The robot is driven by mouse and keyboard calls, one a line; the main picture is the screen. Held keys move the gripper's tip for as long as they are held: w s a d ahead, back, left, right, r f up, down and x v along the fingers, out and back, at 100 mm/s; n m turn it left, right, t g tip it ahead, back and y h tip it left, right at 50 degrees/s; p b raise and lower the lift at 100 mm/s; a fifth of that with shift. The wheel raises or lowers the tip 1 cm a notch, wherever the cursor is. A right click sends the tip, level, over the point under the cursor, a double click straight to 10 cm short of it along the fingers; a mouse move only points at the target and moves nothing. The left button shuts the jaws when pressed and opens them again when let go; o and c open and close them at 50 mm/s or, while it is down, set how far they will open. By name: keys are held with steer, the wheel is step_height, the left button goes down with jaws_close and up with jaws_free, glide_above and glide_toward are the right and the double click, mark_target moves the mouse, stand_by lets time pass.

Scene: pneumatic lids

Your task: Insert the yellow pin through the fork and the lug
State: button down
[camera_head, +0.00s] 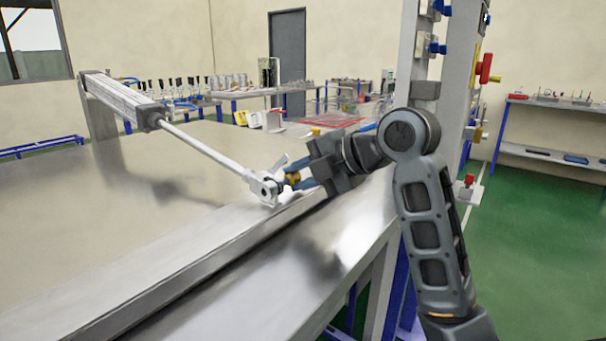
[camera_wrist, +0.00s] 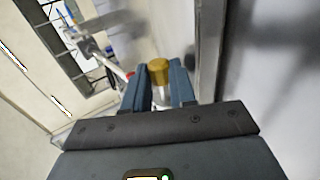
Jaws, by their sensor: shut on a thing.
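The yellow pin (camera_wrist: 158,70) is between the two fingers of my gripper (camera_wrist: 160,92) in the wrist view. In the head view the pin (camera_head: 292,178) shows in my gripper (camera_head: 298,174), close to the fork (camera_head: 265,187) at the end of the cylinder rod. The lug is by the fork, and I cannot tell the two clearly apart. My gripper is shut on the pin, just right of the fork. The pin's far end is hidden, so I cannot tell whether it is in the holes.
A pneumatic cylinder (camera_head: 122,99) with a long rod (camera_head: 207,150) slopes down over the metal table (camera_head: 120,250). A post with valves and a red knob (camera_head: 485,68) stands to the right of my arm. The table's left part is clear.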

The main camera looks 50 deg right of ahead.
steer(key=shift+a, duration=1.35)
steer(key=c, duration=1)
jaws_free()
steer(key=shift+o, duration=0.8)
steer(key=shift+f, duration=0.15)
steer(key=shift+s, duration=0.1)
steer(key=v, duration=0.8)
